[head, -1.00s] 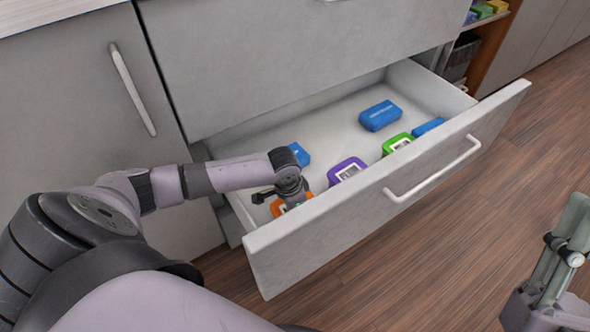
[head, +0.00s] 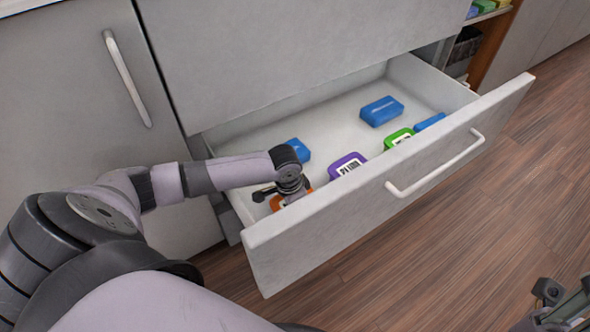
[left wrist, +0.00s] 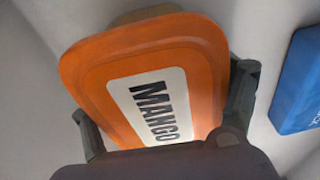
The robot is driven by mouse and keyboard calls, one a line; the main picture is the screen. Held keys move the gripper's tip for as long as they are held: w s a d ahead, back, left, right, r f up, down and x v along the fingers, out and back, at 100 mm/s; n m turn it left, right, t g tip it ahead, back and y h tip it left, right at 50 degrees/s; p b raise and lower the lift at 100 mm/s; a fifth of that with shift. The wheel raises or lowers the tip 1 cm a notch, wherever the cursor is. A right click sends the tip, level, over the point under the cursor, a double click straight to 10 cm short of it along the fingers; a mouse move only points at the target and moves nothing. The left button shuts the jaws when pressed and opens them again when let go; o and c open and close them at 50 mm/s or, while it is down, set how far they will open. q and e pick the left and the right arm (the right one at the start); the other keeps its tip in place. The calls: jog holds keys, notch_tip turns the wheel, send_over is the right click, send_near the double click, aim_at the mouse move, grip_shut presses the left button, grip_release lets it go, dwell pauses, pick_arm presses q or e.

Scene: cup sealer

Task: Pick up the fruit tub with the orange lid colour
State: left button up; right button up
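The fruit tub with the orange lid (left wrist: 205,62) fills the middle of the left wrist view, its white label reading MANGO. In the head view the orange lid (head: 276,203) shows only in part under my left gripper (head: 284,193), near the drawer's front left corner. In the left wrist view the fingers of my left gripper (left wrist: 163,107) are spread on either side of the lid, close to its edges; firm contact cannot be told. My right gripper (head: 566,298) is at the bottom right, partly cut off, away from the drawer.
The open drawer (head: 345,218) has a raised front panel close to my left gripper. Inside are a purple-lidded tub (head: 347,163), a green-lidded tub (head: 398,138) and blue items (head: 381,111). One blue item (left wrist: 301,80) lies right of the orange lid. The drawer's middle back is clear.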

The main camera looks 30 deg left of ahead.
pick_arm(q)
jog(key=c, duration=1)
jog(key=shift+c, duration=0.2)
